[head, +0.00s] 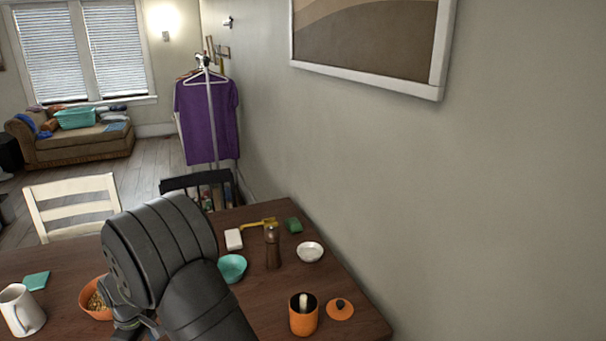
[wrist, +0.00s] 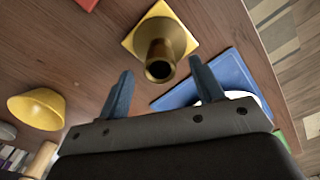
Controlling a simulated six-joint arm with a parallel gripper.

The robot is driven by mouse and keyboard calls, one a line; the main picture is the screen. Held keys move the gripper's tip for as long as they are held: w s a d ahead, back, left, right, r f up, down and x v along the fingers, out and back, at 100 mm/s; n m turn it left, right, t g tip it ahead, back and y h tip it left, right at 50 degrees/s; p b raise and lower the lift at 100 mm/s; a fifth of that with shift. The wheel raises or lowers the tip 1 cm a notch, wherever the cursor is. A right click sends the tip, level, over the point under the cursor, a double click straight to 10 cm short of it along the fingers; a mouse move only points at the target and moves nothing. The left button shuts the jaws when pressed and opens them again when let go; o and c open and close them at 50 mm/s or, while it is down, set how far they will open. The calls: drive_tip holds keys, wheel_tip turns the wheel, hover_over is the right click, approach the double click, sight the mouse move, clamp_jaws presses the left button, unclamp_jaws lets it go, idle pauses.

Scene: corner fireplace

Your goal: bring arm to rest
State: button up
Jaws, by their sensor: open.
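My arm (head: 165,255) reaches over the wooden table (head: 60,258) in the head view, and its dark links fill the lower middle. My gripper (head: 135,325) is partly hidden behind them there. In the wrist view my gripper (wrist: 160,65) has its two blue-grey fingers spread wide, with nothing held. A brass-coloured, hollow-topped object (wrist: 160,62) stands on a yellow square (wrist: 134,40) and shows between and beyond the fingertips. How far below the fingers it is, I cannot tell.
The head view shows an orange bowl (head: 87,299), white mug (head: 20,312), teal bowl (head: 232,267), brown mill (head: 272,247), white dish (head: 310,252) and orange jar (head: 303,318). A wall bounds the right side. The wrist view shows a yellow bowl (wrist: 36,109) and blue tray (wrist: 232,74).

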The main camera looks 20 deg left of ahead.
drive_tip(key=shift+r, duration=0.4)
drive_tip(key=shift+f, duration=0.15)
